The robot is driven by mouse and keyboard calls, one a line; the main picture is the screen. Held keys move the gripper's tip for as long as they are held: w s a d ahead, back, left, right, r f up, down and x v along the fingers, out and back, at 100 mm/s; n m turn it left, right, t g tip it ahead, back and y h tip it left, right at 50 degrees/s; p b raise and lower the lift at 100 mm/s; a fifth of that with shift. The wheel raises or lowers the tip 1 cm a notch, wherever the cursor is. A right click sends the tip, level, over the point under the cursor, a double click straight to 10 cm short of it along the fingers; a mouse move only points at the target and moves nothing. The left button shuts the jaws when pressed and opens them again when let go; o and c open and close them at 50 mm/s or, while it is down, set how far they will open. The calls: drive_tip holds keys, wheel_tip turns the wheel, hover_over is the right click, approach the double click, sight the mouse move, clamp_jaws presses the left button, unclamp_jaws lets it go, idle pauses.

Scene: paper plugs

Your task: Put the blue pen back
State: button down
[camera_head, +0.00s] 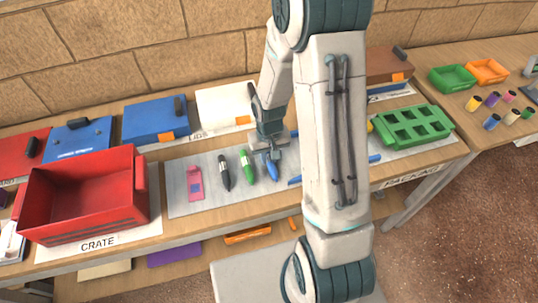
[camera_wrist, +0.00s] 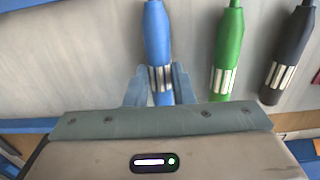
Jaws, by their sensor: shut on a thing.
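The blue pen (camera_wrist: 157,35) lies on a light grey mat (camera_head: 208,204), at the end of a row of pens. In the wrist view my gripper (camera_wrist: 160,80) has its two fingers on either side of the pen's striped band and is shut on it. In the head view my gripper (camera_head: 271,150) is over the mat's right part, and the blue pen (camera_head: 270,168) shows just below it. The pen appears to be at mat level; I cannot tell if it touches the mat. My arm hides part of the mat's right side.
A green pen (camera_head: 246,165) and a black pen (camera_head: 223,173) lie beside it, with a pink item (camera_head: 195,183) further left. A red crate (camera_head: 84,196) stands at left, a green tray (camera_head: 413,126) at right. Blue folders (camera_head: 155,119) line the back.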

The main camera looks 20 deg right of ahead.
sight(269, 158)
drive_tip(key=shift+f, duration=0.15)
drive_tip(key=c, duration=1.3)
unclamp_jaws()
drive_tip(key=shift+o, duration=0.2)
drive_tip(key=shift+r, duration=0.2)
wheel_tip(269, 158, up, 12)
drive_tip(key=s+r+t, duration=0.3)
drive_tip(key=s+r, duration=0.9)
drive_tip(key=s, duration=0.3)
drive_tip(key=shift+r, duration=0.15)
drive_tip(key=shift+w, duration=0.1)
